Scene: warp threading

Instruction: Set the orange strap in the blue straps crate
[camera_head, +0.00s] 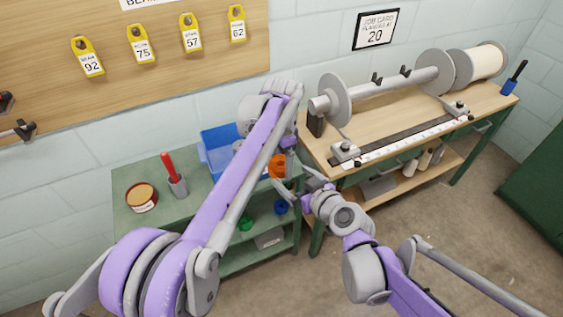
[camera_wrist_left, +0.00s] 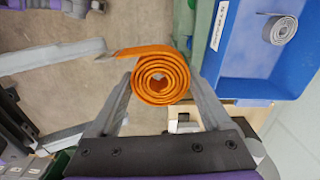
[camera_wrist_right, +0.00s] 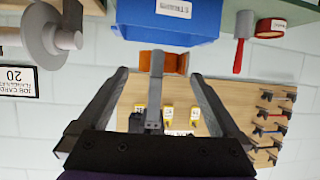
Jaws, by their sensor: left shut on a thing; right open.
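The orange strap (camera_head: 278,166) is a rolled coil with a short loose tail. My left gripper (camera_wrist_left: 160,88) is shut on this orange strap (camera_wrist_left: 160,80), with a finger on each side of the coil. The blue straps crate (camera_head: 211,160) stands on the green bench, partly hidden behind my left arm in the head view. In the left wrist view the crate (camera_wrist_left: 232,82) lies right beside the held coil, which is outside it. A grey coil (camera_wrist_left: 280,30) is inside the crate. My right gripper (camera_wrist_right: 157,82) is open, close to the strap; a grey bar shows between its fingers.
The green bench (camera_head: 130,180) also bears a round tin (camera_head: 141,196) and a red-handled tool in a grey cup (camera_head: 178,186). A wooden workbench (camera_head: 320,150) with a large spool beam (camera_head: 385,90) stands to the right. Green and blue items sit on the lower shelf.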

